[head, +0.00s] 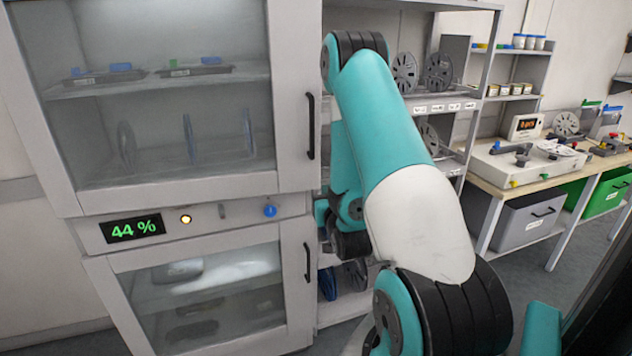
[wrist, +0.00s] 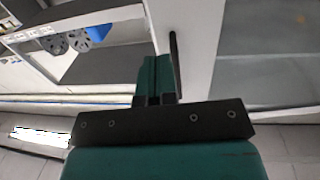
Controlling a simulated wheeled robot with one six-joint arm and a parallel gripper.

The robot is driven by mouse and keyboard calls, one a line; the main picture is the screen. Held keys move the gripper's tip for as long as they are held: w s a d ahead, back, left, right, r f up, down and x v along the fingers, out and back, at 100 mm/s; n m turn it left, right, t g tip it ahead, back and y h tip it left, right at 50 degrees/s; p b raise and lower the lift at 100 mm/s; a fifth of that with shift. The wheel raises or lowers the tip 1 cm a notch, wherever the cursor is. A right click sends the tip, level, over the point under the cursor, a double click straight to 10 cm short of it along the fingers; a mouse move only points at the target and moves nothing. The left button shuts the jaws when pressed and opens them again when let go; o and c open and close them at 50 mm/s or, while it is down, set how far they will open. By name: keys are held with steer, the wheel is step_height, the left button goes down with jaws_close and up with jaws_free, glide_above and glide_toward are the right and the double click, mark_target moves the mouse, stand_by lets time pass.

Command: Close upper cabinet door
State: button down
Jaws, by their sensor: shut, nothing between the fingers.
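The upper cabinet door (head: 295,95) has a pale frame around a glass pane, with a black vertical handle (head: 311,125) on its right side. In the head view it looks flush with the cabinet front, though a small gap would be hard to tell. In the wrist view the door frame (wrist: 198,60) and the dark handle (wrist: 174,62) lie just right of my gripper (wrist: 154,72). My gripper is shut and empty, close beside the handle; contact cannot be told. In the head view my arm largely hides the gripper.
The lower cabinet door (head: 298,290) is shut below the control panel (head: 205,218) with its 44 % display. A shelf rack with reels (head: 404,72) stands right of the cabinet, behind my arm. A workbench (head: 520,168) with bins stands farther right.

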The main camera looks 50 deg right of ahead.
mark_target(314, 167)
steer(key=x, duration=1.1)
steer(key=shift+w+d+r+p, duration=0.15)
steer(key=shift+r+p, duration=0.05)
steer(key=shift+p, duration=0.15)
steer(key=shift+w+d+f, duration=0.2)
steer(key=shift+w+d, duration=0.1)
steer(key=shift+w, duration=0.05)
